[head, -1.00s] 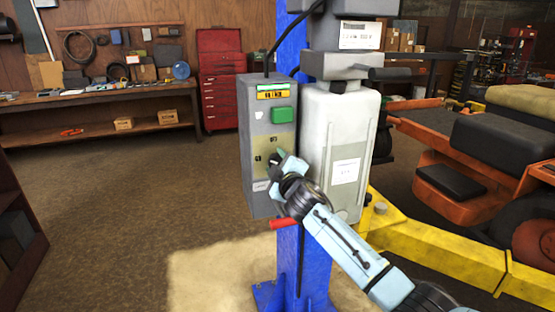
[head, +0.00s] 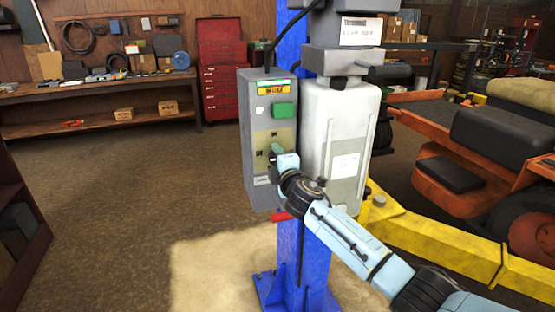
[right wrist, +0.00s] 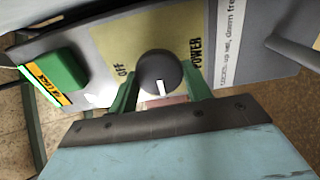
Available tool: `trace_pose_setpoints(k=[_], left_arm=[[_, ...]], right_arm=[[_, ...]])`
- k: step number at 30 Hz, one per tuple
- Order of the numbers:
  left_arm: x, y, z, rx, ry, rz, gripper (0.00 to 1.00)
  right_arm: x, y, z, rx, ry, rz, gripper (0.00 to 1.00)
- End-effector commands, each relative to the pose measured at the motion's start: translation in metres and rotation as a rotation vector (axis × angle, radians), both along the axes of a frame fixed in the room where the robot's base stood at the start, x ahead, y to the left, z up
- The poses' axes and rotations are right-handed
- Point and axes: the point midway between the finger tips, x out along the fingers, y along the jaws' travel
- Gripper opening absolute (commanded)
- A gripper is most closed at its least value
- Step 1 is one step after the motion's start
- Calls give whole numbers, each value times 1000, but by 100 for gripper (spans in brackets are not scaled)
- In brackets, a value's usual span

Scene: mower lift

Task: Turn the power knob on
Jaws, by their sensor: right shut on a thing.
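The power knob (right wrist: 158,72) is a dark grey round knob with a white mark, on a yellowish label plate with the words OFF and POWER. In the right wrist view its white mark points down, towards my gripper's palm. The grey control box (head: 257,110) carrying it is fixed at the blue post. My right gripper (right wrist: 163,88) has its green fingers on both sides of the knob, shut on it. In the head view my right gripper (head: 277,154) is at the box's front and mostly covers the knob. My left gripper is in neither view.
A green button (head: 283,109) sits above the knob on the box. A red handle (head: 284,217) is just below the box. A white tank (head: 340,135) stands close on the right. The yellow lift arm (head: 440,243) and an orange mower (head: 450,195) are further right. Floor at left is clear.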

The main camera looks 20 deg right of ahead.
Motion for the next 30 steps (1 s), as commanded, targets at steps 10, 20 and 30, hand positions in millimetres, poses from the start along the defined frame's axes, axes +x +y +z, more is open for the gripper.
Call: trace_pose_setpoints(k=[10,20,30], left_arm=[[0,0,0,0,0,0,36],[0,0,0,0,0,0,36],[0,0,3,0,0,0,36]], right_arm=[[0,0,0,-7,-1,1,26],[0,0,0,-5,0,0,70],[-13,-1,0,-5,-1,-1,70]])
